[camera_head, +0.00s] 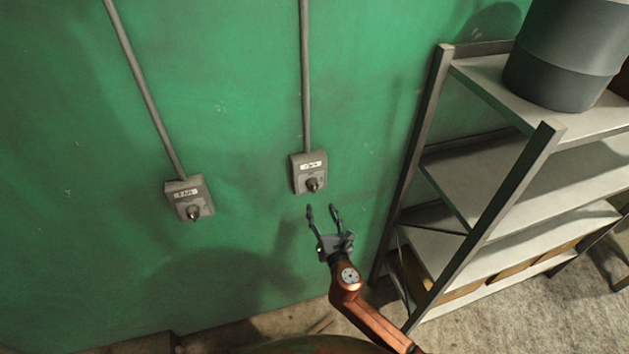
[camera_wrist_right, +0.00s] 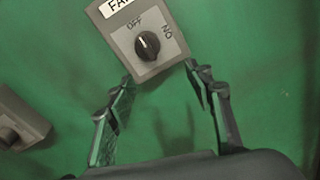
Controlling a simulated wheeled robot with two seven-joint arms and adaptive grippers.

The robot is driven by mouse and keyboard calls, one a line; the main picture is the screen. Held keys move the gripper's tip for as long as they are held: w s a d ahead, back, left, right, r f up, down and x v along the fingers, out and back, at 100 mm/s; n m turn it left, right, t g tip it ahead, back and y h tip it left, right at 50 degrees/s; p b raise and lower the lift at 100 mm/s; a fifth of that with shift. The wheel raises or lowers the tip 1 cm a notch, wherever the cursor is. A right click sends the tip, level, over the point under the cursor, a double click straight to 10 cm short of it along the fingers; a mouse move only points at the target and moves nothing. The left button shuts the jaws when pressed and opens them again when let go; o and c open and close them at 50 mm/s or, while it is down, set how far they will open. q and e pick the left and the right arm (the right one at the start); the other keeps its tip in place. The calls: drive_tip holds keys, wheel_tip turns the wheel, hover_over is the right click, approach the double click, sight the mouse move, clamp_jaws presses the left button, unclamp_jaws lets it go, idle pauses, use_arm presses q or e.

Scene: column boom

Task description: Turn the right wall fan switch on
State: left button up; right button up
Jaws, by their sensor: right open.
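The right wall fan switch (camera_head: 308,173) is a grey box with a label and a dark rotary knob, on the green wall. In the right wrist view the box (camera_wrist_right: 148,62) shows "OFF" and "ON" marks around its black knob (camera_wrist_right: 147,45); the knob's pale line points toward OFF. The left wall switch (camera_head: 189,199) is a similar box, partly seen in the right wrist view (camera_wrist_right: 18,125). My right gripper (camera_head: 322,208) is open and empty, just below the right switch in the head view, its fingers apart from the knob. My left gripper is out of view.
Grey conduits (camera_head: 305,80) run up the wall from both switches. A metal shelf unit (camera_head: 497,207) stands close to the right of my right arm, with a dark grey bucket-like container (camera_head: 562,60) on top. The wall around the switches is clear.

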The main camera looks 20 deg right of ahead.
sight(314, 189)
drive_tip(key=shift+n+t, duration=0.3)
drive_tip(key=shift+n, duration=0.1)
drive_tip(key=w+r, duration=0.1)
drive_tip(key=w, duration=0.1)
drive_tip(key=w+r, duration=0.1)
drive_tip(key=w, duration=0.1)
drive_tip(key=w+r, duration=0.1)
drive_tip(key=w, duration=0.1)
drive_tip(key=shift+w+a+p, duration=0.2)
drive_tip(key=shift+w+p, duration=0.05)
drive_tip(key=shift+p, duration=0.1)
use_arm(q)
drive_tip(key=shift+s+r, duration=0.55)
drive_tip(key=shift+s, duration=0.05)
use_arm(e)
drive_tip(key=shift+w+f, duration=0.1)
drive_tip(key=shift+w, duration=0.45)
drive_tip(key=shift+c, duration=0.5)
drive_tip(key=c, duration=1.1)
drive_tip(key=shift+o, duration=0.2)
